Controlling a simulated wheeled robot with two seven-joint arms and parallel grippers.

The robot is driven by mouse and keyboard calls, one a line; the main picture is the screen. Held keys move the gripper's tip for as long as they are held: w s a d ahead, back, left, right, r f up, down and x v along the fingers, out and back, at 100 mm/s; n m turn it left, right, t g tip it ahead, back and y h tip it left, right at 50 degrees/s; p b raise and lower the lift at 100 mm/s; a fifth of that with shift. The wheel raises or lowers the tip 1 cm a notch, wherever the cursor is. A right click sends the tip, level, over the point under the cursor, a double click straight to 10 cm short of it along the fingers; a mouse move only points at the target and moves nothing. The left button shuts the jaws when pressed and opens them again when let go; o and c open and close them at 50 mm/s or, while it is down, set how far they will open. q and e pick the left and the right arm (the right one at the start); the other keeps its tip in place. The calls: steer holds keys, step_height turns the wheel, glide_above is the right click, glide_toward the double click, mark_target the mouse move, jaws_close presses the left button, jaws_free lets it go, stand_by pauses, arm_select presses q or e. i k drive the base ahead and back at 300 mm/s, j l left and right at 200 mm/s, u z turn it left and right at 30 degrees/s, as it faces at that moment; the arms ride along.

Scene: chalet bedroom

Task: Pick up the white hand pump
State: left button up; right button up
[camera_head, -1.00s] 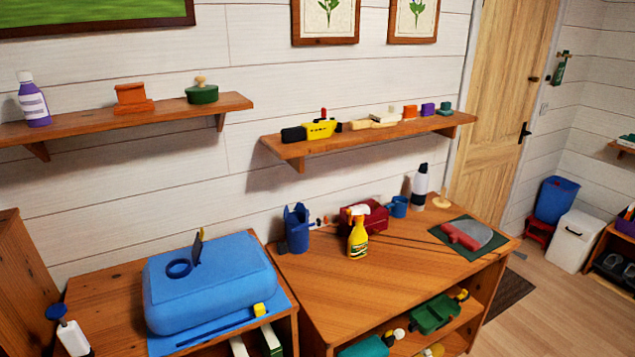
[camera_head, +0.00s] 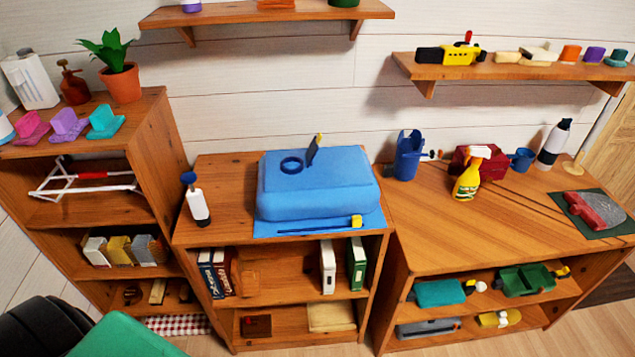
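A small white upright body with a blue knob on top and a dark lower band, which looks like the white hand pump (camera_head: 198,206), stands at the left end of the middle wooden cabinet top (camera_head: 222,172). It is left of a large blue case (camera_head: 315,205) and clear of it. Neither of my grippers can be made out in this view.
A taller shelf unit (camera_head: 165,130) with a potted plant (camera_head: 121,82) rises left of the pump. A yellow spray bottle (camera_head: 467,180) and a white-and-black bottle (camera_head: 552,146) stand on the right-hand cabinet. Black and green shapes fill the lower left corner.

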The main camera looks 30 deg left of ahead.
mark_target(196, 200)
steer(key=u, duration=1.65)
steer(key=l, duration=0.1)
steer(key=i+u, duration=0.05)
